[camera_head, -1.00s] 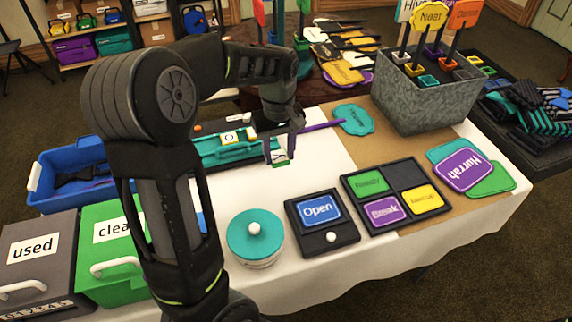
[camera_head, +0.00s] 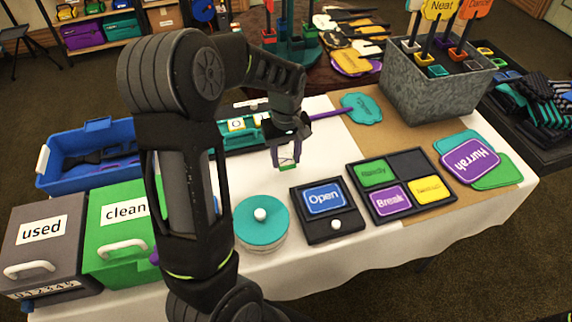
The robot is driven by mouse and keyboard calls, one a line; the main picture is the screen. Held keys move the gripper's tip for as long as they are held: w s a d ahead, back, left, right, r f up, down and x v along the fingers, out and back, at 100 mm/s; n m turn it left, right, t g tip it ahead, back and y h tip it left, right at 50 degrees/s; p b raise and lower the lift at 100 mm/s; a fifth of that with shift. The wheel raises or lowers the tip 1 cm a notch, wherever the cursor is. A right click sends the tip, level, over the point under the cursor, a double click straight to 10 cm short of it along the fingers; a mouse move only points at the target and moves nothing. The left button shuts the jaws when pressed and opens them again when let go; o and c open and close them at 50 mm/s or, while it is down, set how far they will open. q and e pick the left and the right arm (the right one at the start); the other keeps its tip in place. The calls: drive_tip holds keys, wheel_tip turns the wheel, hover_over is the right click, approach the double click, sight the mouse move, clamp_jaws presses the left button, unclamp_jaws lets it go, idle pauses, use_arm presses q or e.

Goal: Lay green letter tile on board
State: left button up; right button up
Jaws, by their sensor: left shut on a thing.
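My left gripper (camera_head: 286,158) points down above the white cloth, shut on a small pale tile with a green edge (camera_head: 284,167). The tile appears held clear of the cloth; any letter on it is too small to read. A teal rack or tray (camera_head: 232,141) with other pale tiles lies behind and left, partly hidden by my arm. A black board (camera_head: 352,182) with four square places lies to the right of the gripper, holding green, purple and yellow word cards; its far right place is empty. I cannot tell whether this is the task's board. My right gripper is out of view.
A black holder with a blue "Open" card (camera_head: 325,198) and a round teal-lidded pot (camera_head: 262,228) stand in front. Bare cloth lies around the gripper.

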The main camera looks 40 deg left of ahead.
sight(286, 160)
use_arm(q)
drive_tip(key=shift+f, duration=1.85)
drive_tip(key=shift+f, duration=0.15)
drive_tip(key=o, duration=1.3)
wheel_tip(286, 160, up, 12)
drive_tip(key=shift+r, duration=0.15)
drive_tip(key=shift+o, duration=0.6)
